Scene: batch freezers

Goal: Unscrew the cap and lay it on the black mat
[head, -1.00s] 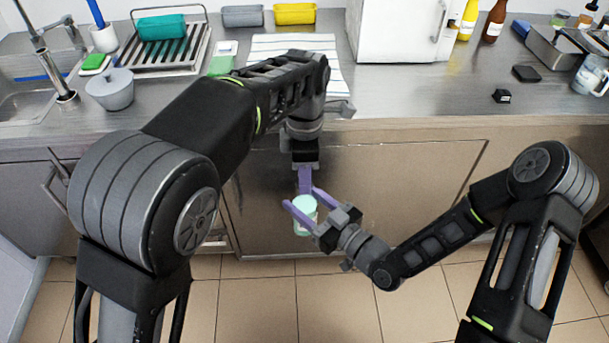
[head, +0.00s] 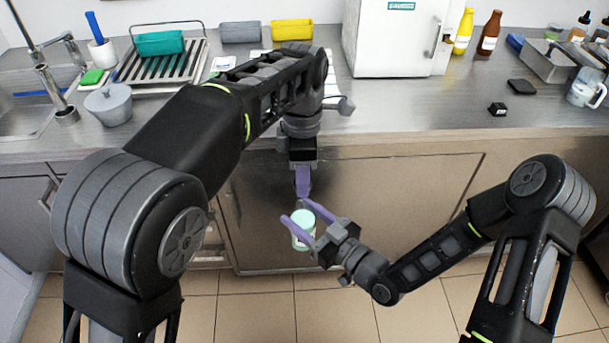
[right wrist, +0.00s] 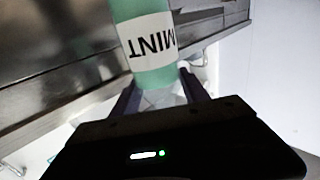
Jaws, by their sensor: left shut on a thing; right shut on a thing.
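A mint-green bottle (head: 302,241) with a white label is held in front of the cabinet, below the counter edge. In the right wrist view the bottle (right wrist: 151,77) reads MINT upside down. My right gripper (head: 303,211) is shut on its upper part, the label showing below the fingers. My left gripper (head: 303,194) points down just above and behind the bottle's pale round top. It is shut, and what lies between its fingers, likely the cap, cannot be made out. The black mat (head: 521,87) lies flat on the counter at the right.
A small black block (head: 497,109) lies near the mat, with a clear jug (head: 585,92) farther right. A white freezer (head: 392,40) stands at the back. Yellow (head: 463,32) and brown (head: 490,33) bottles stand beside it. Bare counter lies between freezer and block.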

